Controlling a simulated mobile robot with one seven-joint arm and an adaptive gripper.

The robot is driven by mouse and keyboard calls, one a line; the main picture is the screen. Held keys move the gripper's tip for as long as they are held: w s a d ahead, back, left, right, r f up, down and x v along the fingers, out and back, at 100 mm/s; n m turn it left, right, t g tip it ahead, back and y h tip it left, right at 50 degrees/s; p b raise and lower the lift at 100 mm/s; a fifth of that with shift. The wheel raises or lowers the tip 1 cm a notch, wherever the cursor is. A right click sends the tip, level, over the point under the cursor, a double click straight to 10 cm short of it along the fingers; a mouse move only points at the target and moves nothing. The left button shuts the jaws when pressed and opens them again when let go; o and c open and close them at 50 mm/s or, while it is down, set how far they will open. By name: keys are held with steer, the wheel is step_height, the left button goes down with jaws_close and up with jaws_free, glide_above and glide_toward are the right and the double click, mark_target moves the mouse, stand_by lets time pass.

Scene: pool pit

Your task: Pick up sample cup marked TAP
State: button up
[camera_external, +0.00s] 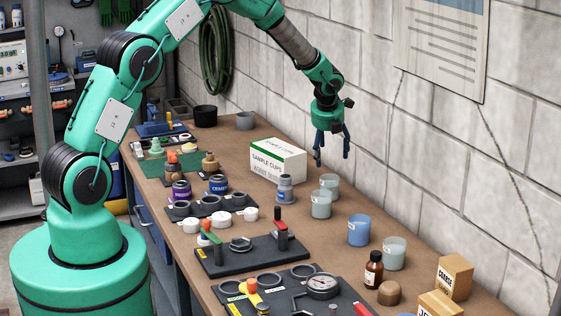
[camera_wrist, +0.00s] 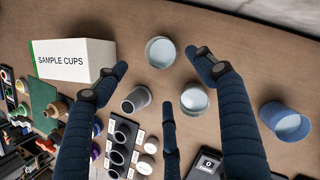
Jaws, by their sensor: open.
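My gripper (camera_external: 332,152) is open and empty, fingers pointing down above the bench near the wall. In the wrist view my dark blue fingers (camera_wrist: 163,76) are spread over two translucent cups. The back pale cup (camera_external: 330,183) also shows in the wrist view (camera_wrist: 160,52). The pale cup just in front (camera_external: 321,205) shows there too (camera_wrist: 194,100), close to the right finger. A blue cup (camera_external: 359,231) with a small light label stands further right, also in the wrist view (camera_wrist: 287,122). Another translucent cup (camera_external: 394,254) stands beyond it. I cannot read TAP on any cup.
A white SAMPLE CUPS box (camera_external: 278,160) stands left of the cups. A grey bottle (camera_external: 285,189) stands close to them. Black tool trays (camera_external: 250,257) line the bench's near side. The block wall is close behind.

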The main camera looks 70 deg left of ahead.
glide_toward(330, 178)
steer(key=f, duration=0.3)
steer(key=shift+s+d+f, duration=0.2)
steer(key=shift+s+d, duration=0.05)
steer(key=shift+d, duration=0.15)
steer(key=shift+f, duration=0.15)
steer(key=shift+b+x, duration=0.35)
steer(key=shift+x, duration=2.15)
steer(key=shift+w, duration=0.1)
steer(key=c, duration=1.2)
steer(key=shift+r+p, duration=0.35)
steer(key=shift+r, duration=4.75)
